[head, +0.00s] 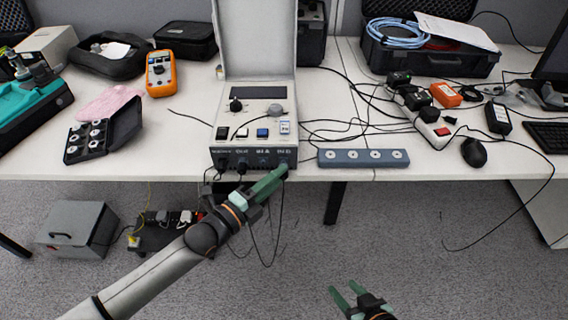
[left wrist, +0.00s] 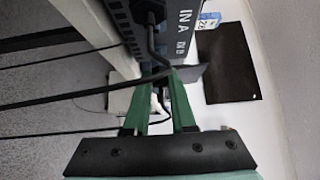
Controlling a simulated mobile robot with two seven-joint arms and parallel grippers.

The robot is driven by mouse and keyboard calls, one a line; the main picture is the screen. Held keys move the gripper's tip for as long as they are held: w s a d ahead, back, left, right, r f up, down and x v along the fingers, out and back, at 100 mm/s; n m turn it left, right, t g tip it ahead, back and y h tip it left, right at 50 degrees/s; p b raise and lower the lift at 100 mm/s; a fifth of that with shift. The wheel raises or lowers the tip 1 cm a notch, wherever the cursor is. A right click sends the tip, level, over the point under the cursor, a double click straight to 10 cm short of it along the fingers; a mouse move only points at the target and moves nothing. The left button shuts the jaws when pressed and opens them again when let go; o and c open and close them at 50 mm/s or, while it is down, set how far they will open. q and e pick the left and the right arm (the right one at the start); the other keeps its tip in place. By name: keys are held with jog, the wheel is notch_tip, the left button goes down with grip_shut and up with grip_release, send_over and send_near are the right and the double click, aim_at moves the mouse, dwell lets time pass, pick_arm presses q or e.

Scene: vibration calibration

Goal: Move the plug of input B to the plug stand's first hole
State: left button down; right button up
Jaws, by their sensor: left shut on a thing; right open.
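The grey calibration unit (head: 254,105) stands on the table with its lid raised. Its front panel has a row of sockets with black plugs, with the input B socket at the right end. My left gripper (head: 284,171) is at that right end, shut on the plug of input B, which its fingers mostly hide in the head view. In the left wrist view the green fingertips (left wrist: 161,74) close on it just below the panel lettering. The blue-grey plug stand (head: 363,164) with its row of white-ringed holes lies right of the unit. My right gripper (head: 347,296) is open and empty, low over the floor.
Black cables (head: 330,131) run across the table behind the stand, and others hang below the unit's front. An orange multimeter (head: 160,73) and a black case with round pieces (head: 86,141) are left.

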pick_arm(q)
jog(key=shift+s, duration=0.15)
jog(key=shift+s+r+p, duration=0.1)
jog(key=shift+s+p, duration=1.15)
jog(key=shift+s, duration=0.45)
